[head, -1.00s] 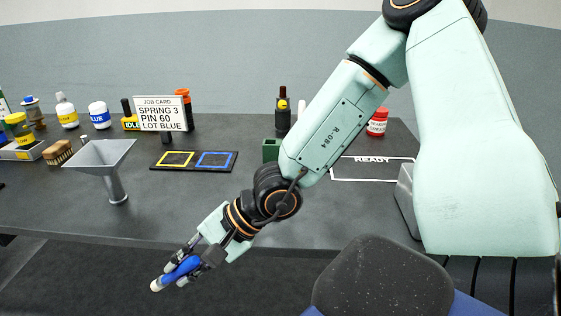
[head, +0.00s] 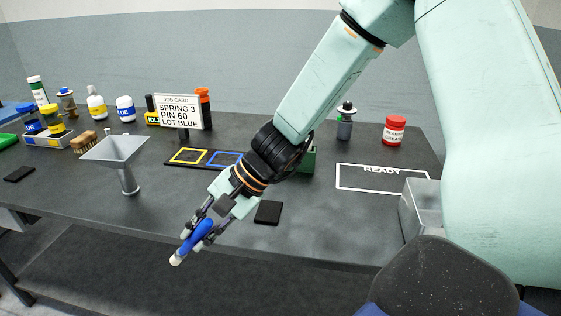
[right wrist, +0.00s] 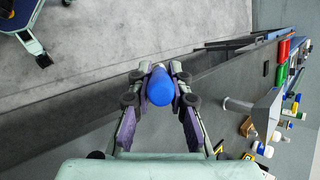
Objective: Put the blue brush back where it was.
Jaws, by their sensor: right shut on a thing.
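The blue brush (head: 194,236) has a blue handle and a pale tip that points down and left in the head view. My right gripper (head: 197,232) is shut on it and holds it near the front edge of the dark table (head: 330,222). In the right wrist view the round blue end of the brush (right wrist: 160,88) sits between the fingers. A board with a yellow and a blue outlined square (head: 222,159) lies on the table behind the gripper; my arm covers its right end. My left gripper is not in view.
The job card (head: 180,112) stands behind the board. A black pad (head: 268,212) lies right of the gripper. A grey bin (head: 420,209) and the READY outline (head: 382,178) are at right.

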